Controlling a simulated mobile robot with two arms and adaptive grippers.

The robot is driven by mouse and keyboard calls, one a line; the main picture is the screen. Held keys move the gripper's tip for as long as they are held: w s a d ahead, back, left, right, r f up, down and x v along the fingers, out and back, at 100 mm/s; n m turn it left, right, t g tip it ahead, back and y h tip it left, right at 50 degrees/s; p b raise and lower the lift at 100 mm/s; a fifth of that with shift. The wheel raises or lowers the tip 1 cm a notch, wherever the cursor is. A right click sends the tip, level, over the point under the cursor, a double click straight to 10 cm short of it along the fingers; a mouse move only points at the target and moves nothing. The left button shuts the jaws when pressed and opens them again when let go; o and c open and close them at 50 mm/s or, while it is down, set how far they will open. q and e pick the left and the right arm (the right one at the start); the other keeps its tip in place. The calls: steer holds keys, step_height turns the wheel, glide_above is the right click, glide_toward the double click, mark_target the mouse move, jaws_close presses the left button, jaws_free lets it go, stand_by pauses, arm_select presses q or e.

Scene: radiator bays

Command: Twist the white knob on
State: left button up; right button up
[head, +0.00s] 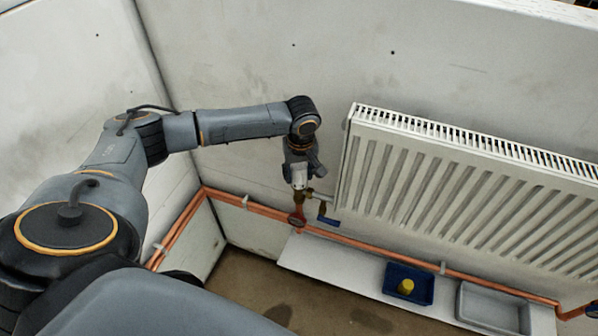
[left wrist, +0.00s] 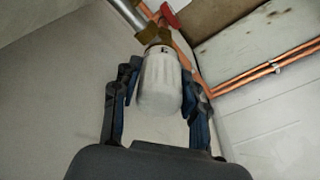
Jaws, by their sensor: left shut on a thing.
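The white knob (left wrist: 160,85) is a ribbed cylinder on a brass valve body (left wrist: 153,34) in the left wrist view. My left gripper (left wrist: 160,77) has one dark finger on each side of it and is shut on it. In the head view, my left gripper (head: 302,165) points down at the left end of the radiator (head: 440,180). The white knob (head: 299,178) shows small there, partly covered by the gripper. I cannot tell how far the knob is turned. My right gripper is not in view.
Below the knob are a red handle (head: 297,218) and a blue lever (head: 328,220). Copper pipes (head: 360,244) run low along the wall. A pale shelf (head: 330,262) bears a blue tray (head: 421,290) with a yellow thing (head: 406,286) and a grey tray (head: 490,308).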

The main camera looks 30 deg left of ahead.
arm_select(q)
steer(key=shift+s+f, duration=0.2)
steer(key=shift+f, duration=0.05)
steer(key=m+p, duration=0.2)
steer(key=m, duration=0.1)
steer(key=shift+s+r+p, duration=0.1)
steer(key=shift+r+p, duration=0.1)
steer(key=shift+p, duration=0.1)
steer(key=shift+m+p, duration=0.4)
steer(key=shift+m, duration=0.3)
steer(key=m+p, duration=0.1)
steer(key=m, duration=0.3)
steer(key=shift+f+h+p, duration=0.2)
steer(key=shift+h+p, duration=0.15)
steer(key=shift+h, duration=0.05)
steer(key=m, duration=0.2)
steer(key=shift+m+p, duration=0.3)
steer(key=shift+f+m, duration=0.15)
steer(key=shift+m, duration=0.35)
